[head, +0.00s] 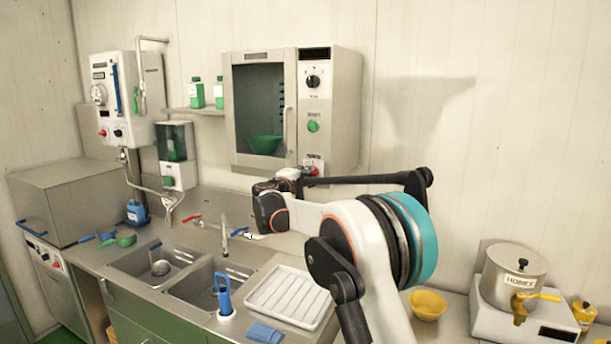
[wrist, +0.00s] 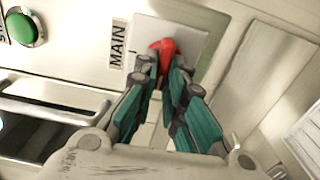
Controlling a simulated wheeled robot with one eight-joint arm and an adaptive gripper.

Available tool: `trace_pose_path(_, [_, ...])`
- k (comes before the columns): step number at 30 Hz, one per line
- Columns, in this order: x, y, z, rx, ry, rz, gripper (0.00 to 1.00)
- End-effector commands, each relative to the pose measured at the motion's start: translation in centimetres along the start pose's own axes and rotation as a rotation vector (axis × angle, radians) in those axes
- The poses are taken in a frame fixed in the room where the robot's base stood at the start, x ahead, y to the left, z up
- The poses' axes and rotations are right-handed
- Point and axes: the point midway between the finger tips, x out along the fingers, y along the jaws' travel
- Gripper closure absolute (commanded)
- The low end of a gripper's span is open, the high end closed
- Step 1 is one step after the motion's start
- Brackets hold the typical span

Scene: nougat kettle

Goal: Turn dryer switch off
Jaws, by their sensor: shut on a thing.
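The dryer (head: 328,110) is a steel cabinet with a glass door on the back wall. A red switch (wrist: 168,46) sits on a pale plate beside a "MAIN" label (wrist: 117,45) in the wrist view. It also shows small and red at the bottom of the dryer's control panel in the head view (head: 314,171). My gripper (wrist: 164,72) has its teal-padded fingers closed around the switch's lower part. In the head view my gripper's fingers are mostly hidden behind my wrist. The exact contact on the switch is partly covered by the fingertips.
A green button (wrist: 22,28) and a dark knob (head: 313,81) are on the same panel. The dryer's door handle (head: 289,122) is just left of it. Below are a sink (head: 207,283), a white drying rack (head: 290,296) and a pot (head: 514,275) at right.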

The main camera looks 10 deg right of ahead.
Motion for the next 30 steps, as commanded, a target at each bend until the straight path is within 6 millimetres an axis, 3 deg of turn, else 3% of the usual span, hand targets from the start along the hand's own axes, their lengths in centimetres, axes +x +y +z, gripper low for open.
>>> trace_pose_path(1, [-0.1, -0.1, -0.1, 0.0, 0.001, -0.001, 0.85])
trace_pose_path(3, [-0.1, -0.1, -0.1, 0.0, 0.001, -0.001, 0.69])
trace_pose_path(17, [-0.8, 0.0, -0.1, 0.0, 0.001, 0.0, 0.69])
trace_pose_path(30, [-9.1, -0.1, -0.1, 0.0, 0.003, -0.001, 0.69])
